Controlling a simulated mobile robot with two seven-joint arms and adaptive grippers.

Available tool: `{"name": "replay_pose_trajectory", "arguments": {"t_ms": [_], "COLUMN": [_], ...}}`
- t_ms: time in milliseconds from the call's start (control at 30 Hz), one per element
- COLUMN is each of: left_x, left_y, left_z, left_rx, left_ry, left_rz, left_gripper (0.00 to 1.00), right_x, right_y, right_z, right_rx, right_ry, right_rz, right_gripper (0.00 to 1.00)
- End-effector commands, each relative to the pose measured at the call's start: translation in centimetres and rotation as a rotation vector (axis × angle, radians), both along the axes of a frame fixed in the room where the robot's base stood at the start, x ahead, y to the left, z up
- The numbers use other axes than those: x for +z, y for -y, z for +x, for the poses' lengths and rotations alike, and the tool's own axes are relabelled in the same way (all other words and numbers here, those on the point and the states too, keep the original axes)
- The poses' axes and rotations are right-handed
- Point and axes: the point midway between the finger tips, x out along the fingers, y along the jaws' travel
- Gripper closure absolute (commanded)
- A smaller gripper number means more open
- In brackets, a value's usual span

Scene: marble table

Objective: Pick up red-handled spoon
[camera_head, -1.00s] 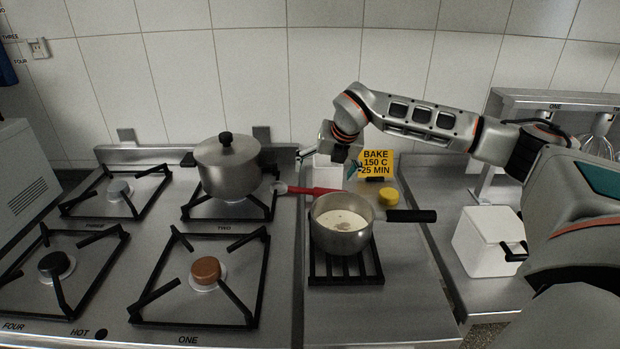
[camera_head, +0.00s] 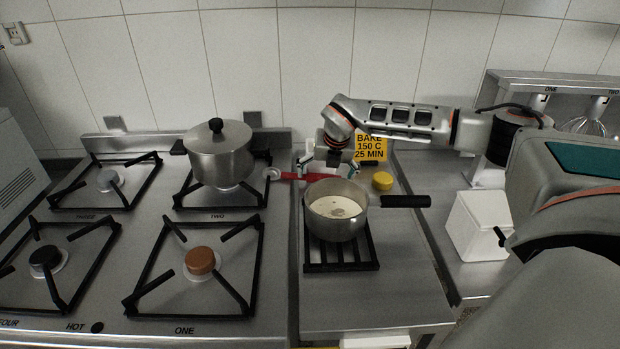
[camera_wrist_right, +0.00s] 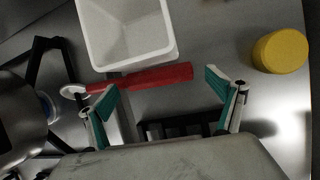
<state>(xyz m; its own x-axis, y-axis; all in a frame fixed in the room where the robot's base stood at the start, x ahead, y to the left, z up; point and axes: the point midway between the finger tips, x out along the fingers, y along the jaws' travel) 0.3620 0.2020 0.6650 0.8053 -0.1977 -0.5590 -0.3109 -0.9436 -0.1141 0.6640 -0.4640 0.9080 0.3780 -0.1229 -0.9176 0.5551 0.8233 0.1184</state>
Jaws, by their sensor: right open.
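The red-handled spoon (camera_head: 303,177) lies behind the open saucepan, its pale bowl end towards the lidded pot on the left. In the right wrist view its red handle (camera_wrist_right: 152,78) runs across the picture, near and partly between the fingertips. My right gripper (camera_head: 328,163) is above the handle, pointing down. It also shows in the right wrist view (camera_wrist_right: 163,88) with its two teal-padded fingers wide apart and nothing held. I cannot tell how high the fingers are above the handle. My left gripper is not in view.
The saucepan (camera_head: 336,225) with pale liquid stands on a black rack just in front. A lidded pot (camera_head: 219,163) is on burner two. A white container (camera_wrist_right: 128,58), a yellow lidded jar (camera_head: 382,181) and a yellow sign (camera_head: 369,147) are close by. Front counter is clear.

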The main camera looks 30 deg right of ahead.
Motion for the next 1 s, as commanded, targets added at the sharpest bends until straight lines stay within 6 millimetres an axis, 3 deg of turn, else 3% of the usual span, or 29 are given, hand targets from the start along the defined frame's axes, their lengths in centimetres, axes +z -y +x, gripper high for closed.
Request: {"name": "replay_pose_trajectory", "arguments": {"t_ms": [133, 167, 300, 733, 1000], "left_x": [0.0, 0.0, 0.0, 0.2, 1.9], "left_y": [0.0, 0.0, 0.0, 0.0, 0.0], "left_z": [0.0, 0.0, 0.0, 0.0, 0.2], "left_rx": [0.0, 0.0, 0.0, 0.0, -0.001], "left_ry": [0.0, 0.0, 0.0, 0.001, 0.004], "left_rz": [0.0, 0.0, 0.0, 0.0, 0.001], "left_gripper": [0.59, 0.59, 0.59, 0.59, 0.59], "right_x": [0.0, 0.0, 0.0, 0.4, 2.7], "right_y": [0.0, 0.0, 0.0, 0.1, 1.1], "right_z": [0.0, 0.0, 0.0, 0.0, 0.4], "right_rx": [0.0, 0.0, 0.0, 0.0, 0.001], "right_ry": [0.0, 0.0, 0.0, 0.001, 0.003], "right_rz": [0.0, 0.0, 0.0, 0.0, 0.0], "right_gripper": [0.08, 0.13, 0.49, 0.5, 0.5]}}
